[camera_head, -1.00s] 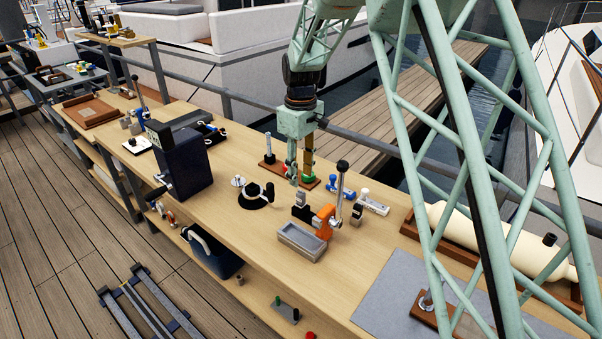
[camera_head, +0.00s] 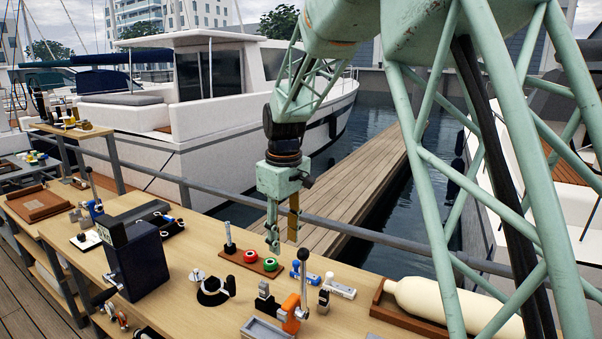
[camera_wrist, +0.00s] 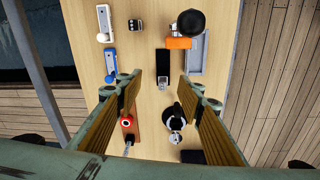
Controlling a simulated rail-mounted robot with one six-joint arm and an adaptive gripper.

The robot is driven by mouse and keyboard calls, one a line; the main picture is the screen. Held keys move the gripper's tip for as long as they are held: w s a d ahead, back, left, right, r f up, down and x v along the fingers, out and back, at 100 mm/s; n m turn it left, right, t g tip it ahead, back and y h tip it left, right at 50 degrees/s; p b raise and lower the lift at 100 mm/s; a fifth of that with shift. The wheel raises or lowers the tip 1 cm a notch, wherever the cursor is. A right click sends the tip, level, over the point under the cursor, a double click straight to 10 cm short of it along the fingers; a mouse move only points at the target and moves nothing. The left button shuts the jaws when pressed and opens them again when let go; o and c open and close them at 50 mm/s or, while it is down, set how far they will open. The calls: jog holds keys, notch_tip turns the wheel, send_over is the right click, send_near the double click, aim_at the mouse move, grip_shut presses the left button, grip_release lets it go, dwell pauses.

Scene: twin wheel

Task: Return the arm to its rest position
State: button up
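My gripper (camera_head: 283,245) hangs from my pale green arm above the workbench (camera_head: 225,265), fingers down. In the wrist view its two fingers (camera_wrist: 160,82) stand wide apart with nothing between them. The gripper is open and empty. In the head view its fingertips appear just above a wooden board (camera_head: 235,259) carrying a red ring (camera_head: 250,256), a green ring (camera_head: 270,264) and a dark post. There is a visible gap between the fingertips and the board.
An orange clamp-like device with a lever (camera_head: 292,312), a grey tray (camera_head: 262,329) and a black round fixture (camera_head: 212,292) stand on the bench. A dark blue box (camera_head: 137,262) is at left, a cream cylinder (camera_head: 450,303) at right. A railing (camera_head: 350,234) runs behind.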

jog(key=s+d+r+m+t, duration=0.1)
jog(key=s+d+r+m, duration=0.1)
jog(key=s+d+r, duration=0.75)
jog(key=s+d+r+m+t, duration=0.1)
jog(key=s+d+r+m, duration=0.2)
jog(key=s+d+r, duration=0.6)
jog(key=s+d+r+m+t, duration=0.1)
jog(key=s+d+r, duration=0.1)
jog(key=s, duration=0.6)
jog(key=s+d+r+m, duration=0.1)
jog(key=s+d, duration=0.1)
jog(key=s, duration=0.7)
jog(key=s+d+f+m+t, duration=0.1)
jog(key=s+d+f+m, duration=0.1)
jog(key=s, duration=0.6)
jog(key=s+d+f+m+t, duration=0.1)
jog(key=s, duration=0.6)
jog(key=shift+g, duration=0.9)
jog(key=shift+w+b+x, duration=0.15)
jog(key=shift+b+x, duration=0.05)
jog(key=shift+x, duration=1.05)
jog(key=shift+w+b+x, duration=0.15)
jog(key=shift+b+x, duration=0.05)
jog(key=shift+x, duration=1.05)
